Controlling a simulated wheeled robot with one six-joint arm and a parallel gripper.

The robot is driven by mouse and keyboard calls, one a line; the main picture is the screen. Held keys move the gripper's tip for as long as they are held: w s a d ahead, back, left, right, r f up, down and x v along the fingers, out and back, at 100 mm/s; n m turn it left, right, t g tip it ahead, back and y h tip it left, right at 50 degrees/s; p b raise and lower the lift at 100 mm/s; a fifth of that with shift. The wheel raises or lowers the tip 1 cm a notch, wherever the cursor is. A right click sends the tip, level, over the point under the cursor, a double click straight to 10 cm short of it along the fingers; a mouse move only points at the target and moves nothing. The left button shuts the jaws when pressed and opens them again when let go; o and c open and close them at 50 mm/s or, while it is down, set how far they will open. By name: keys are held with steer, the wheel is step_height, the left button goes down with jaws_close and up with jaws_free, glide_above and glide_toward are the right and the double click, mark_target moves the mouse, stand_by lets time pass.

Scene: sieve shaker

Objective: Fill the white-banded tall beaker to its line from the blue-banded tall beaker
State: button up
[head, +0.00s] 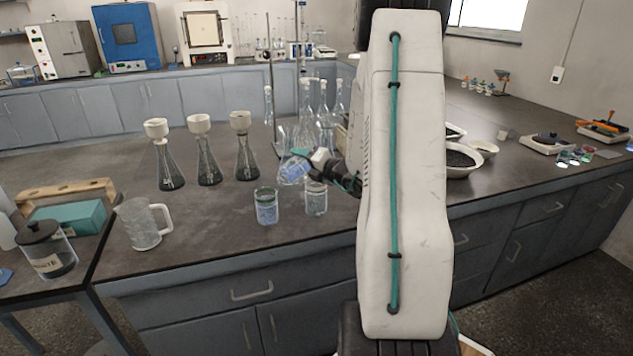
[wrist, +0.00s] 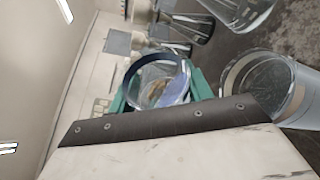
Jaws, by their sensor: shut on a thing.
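My gripper (head: 304,160) is shut on the blue-banded tall beaker (head: 292,172) and holds it tilted above the bench. In the wrist view the teal fingers of my gripper (wrist: 160,92) lie on both sides of this beaker, and its dark blue band (wrist: 138,65) shows at the rim. Something bluish and clear shows inside it. The white-banded tall beaker (head: 316,202) stands upright on the bench, below and slightly right of the held one. It also shows at the right in the wrist view (wrist: 290,92). Its fill level and line are not clear, and I see no stream.
A green-rimmed beaker (head: 266,208) stands just left of the white-banded one. Several glass flasks (head: 325,115) stand close behind my gripper. Funnel-topped flasks (head: 205,165) stand to the left, and a handled jug (head: 140,225) stands near the front edge.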

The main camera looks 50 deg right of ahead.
mark_target(292, 168)
steer(key=shift+s+d+r+m+t, duration=0.15)
steer(key=shift+r+m+t, duration=0.25)
steer(key=shift+m, duration=0.5)
stand_by(3.1)
steer(key=n, duration=0.1)
steer(key=f+n+g, duration=0.1)
steer(key=shift+a+n, duration=0.2)
steer(key=shift+n, duration=0.1)
steer(key=shift+w+f+n+g, duration=0.2)
steer(key=shift+f+n+g, duration=0.3)
steer(key=shift+n, duration=0.4)
steer(key=shift+w+a+r+n+g+h, duration=0.1)
steer(key=shift+a+r+n+g+h, duration=0.2)
steer(key=shift+r+n+h, duration=0.3)
steer(key=a+f+n, duration=0.1)
steer(key=w+a+n+g, duration=0.1)
steer(key=shift+w+a+f+n+h, duration=0.1)
steer(key=shift+a+f+n+h, duration=0.15)
steer(key=shift+f+n+h, duration=0.15)
steer(key=shift+w+a+r+n+g+h, duration=0.25)
steer(key=shift+a+r+n+g+h, duration=0.2)
steer(key=shift+n, duration=0.2)
steer(key=shift+w+a+r+n+g+h, duration=0.25)
steer(key=shift+a+r+n+g+h, duration=0.1)
steer(key=shift+a+n, duration=0.25)
